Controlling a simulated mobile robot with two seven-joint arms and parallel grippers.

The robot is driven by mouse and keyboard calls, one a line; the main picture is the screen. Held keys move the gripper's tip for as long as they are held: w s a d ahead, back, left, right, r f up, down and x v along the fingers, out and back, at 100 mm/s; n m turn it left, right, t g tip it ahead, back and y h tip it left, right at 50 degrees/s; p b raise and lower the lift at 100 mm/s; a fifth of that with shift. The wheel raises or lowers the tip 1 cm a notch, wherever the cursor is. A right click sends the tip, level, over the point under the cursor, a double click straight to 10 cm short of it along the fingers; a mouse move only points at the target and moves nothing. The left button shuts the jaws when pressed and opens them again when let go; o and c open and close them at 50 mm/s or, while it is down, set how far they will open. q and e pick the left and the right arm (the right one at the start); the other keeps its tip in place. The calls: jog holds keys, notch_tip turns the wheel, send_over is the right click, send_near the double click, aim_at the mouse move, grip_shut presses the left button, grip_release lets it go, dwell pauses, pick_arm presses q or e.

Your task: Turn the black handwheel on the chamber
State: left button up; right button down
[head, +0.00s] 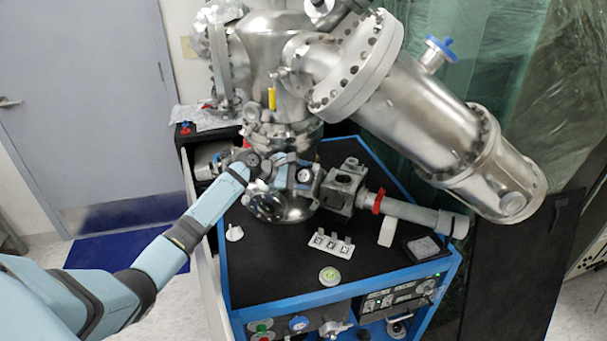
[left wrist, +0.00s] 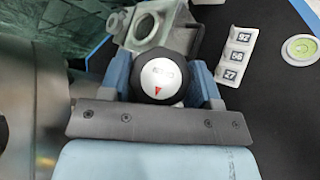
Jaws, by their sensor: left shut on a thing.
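In the head view the white disc of the handwheel (head: 304,175) shows at the front of the steel chamber (head: 285,130). My left gripper (head: 297,176) reaches it from the left and is shut on it. The fingers hide part of the black rim. My right gripper is not in view.
A grey block fitting (head: 343,187) and a pipe (head: 410,212) lie right of the handwheel. A numbered white holder (head: 331,243) and a round level (head: 330,276) rest on the black tabletop (head: 275,262). A large steel cylinder (head: 425,115) overhangs the upper right.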

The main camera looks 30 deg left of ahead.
pick_arm(q)
jog(key=shift+m+g+p, duration=0.3)
jog(key=shift+m+g, duration=0.3)
jog(key=shift+m, duration=0.1)
jog(key=o, duration=0.9)
jog(key=shift+s+a, duration=0.1)
jog(key=s+a, duration=0.3)
jog(key=s+a+b, duration=0.1)
jog(key=s+a, duration=0.5)
jog(key=shift+r+b, duration=0.3)
